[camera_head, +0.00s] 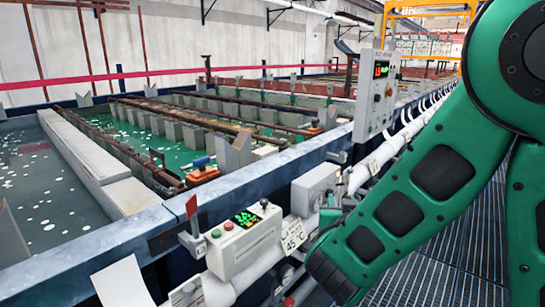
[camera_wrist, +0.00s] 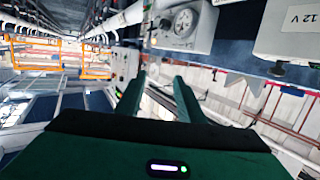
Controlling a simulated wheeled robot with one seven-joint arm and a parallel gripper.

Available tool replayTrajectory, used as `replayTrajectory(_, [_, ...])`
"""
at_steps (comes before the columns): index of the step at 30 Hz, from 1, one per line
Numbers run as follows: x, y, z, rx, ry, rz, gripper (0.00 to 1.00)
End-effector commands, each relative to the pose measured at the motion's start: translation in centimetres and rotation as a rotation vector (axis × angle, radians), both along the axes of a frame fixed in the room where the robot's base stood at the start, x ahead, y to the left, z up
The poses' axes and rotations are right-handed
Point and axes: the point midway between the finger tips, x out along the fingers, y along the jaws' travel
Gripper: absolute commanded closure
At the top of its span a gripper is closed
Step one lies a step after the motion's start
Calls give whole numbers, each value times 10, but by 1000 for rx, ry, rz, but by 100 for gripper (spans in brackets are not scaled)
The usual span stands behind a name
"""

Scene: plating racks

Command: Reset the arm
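My gripper (camera_wrist: 158,78) shows in the wrist view, with two dark green fingers standing apart and nothing between them. The wrist view is turned over, with panels at the top and the hall's walls and frames lower down. In the head view my green arm (camera_head: 405,213) fills the right side. It reaches from the upper right down to the lower middle, over the walkway and close to the rail of control boxes. The gripper's fingers cannot be made out clearly in the head view.
A control box with a green display (camera_head: 243,238) and a grey box (camera_head: 316,188) sit along the tank edge. A taller panel with a red display (camera_head: 376,95) stands behind. Green-liquid tanks (camera_head: 50,200) lie left. Metal grating (camera_head: 440,262) lies below my arm. A dial box (camera_wrist: 184,25) is near the fingers.

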Motion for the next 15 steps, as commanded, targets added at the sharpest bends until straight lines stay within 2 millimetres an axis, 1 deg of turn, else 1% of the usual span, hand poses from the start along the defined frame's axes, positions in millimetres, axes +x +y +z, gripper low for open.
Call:
replayTrajectory(1, [-2,-35,0,7,33,-83,65])
replayTrajectory(2, [-4,-55,-3,7,62,-130,65])
replayTrajectory(3, [-10,-80,-7,10,101,-192,65])
replayTrajectory(5, [-21,-117,-15,18,171,-280,65])
replayTrajectory(6, [-32,-141,-20,27,220,-338,65])
replayTrajectory(8, [-50,-174,-29,45,303,-419,65])
replayTrajectory(9, [-66,-195,-35,60,364,-469,65])
replayTrajectory(11, [-90,-220,-44,88,459,-533,65])
replayTrajectory(12, [-108,-234,-50,110,523,-567,65])
replayTrajectory(14, [-135,-250,-58,147,619,-606,65])
replayTrajectory(15, [-154,-258,-63,173,684,-623,65])
